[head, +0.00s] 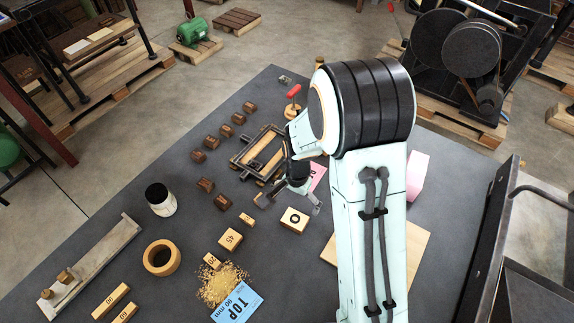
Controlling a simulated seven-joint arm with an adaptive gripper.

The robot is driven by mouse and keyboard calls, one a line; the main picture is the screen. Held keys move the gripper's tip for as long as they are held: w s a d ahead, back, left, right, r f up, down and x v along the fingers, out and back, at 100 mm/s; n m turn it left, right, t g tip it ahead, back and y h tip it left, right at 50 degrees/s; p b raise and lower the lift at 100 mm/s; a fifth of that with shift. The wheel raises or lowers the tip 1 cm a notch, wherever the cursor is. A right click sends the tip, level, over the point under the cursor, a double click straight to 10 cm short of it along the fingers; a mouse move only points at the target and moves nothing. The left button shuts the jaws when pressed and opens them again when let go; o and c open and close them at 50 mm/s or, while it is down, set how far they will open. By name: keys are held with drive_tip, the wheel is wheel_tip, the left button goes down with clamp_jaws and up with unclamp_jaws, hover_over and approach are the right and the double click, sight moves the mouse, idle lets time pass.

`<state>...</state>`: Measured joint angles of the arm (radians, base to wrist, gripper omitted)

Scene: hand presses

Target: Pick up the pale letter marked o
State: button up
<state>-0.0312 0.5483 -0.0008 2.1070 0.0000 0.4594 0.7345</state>
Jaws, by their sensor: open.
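The pale letter marked o (294,220) is a light wooden block with a dark ring on its top face. It stands on the dark grey table (215,285), just below my gripper in the picture. My gripper (289,203) is open, with its fingers spread to either side. It appears above and slightly behind the block, and I see nothing between the fingers. I cannot tell its exact height above the table.
Several dark brown blocks (206,185) stand in a line at left. A metal frame (257,152) lies behind my gripper. Pale numbered blocks (230,238), a wooden ring (162,258), a jar (160,199) and a blue card (237,303) are nearby. My arm hides part of the right side.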

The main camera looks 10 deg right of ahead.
sight(295, 219)
drive_tip(key=f, duration=0.7)
drive_tip(key=shift+s+f, duration=0.3)
drive_tip(key=shift+c, duration=0.2)
drive_tip(key=c, duration=1.1)
